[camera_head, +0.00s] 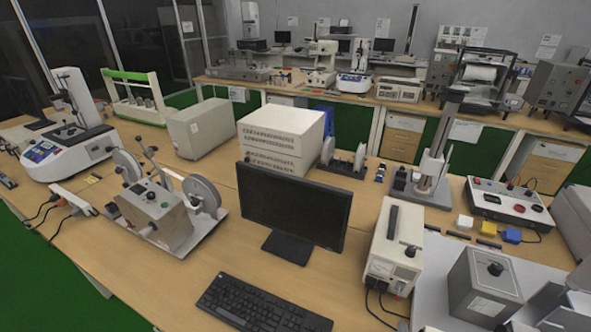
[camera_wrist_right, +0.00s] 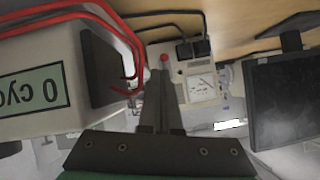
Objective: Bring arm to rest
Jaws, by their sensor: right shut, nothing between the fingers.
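My right gripper (camera_wrist_right: 162,75) shows in the right wrist view with its two dark fingers together and nothing between them. In the head view, grey metal at the bottom right corner (camera_head: 560,303) looks like part of my right arm, close beside a grey box with a black knob (camera_head: 485,285). My left gripper and left arm are not in view.
A cream power unit (camera_head: 395,248), a black monitor (camera_head: 292,207) and a keyboard (camera_head: 262,306) stand on the wooden bench. In the right wrist view, a box with an upside-down label (camera_wrist_right: 32,90) and red cables (camera_wrist_right: 120,40) lie close at the left.

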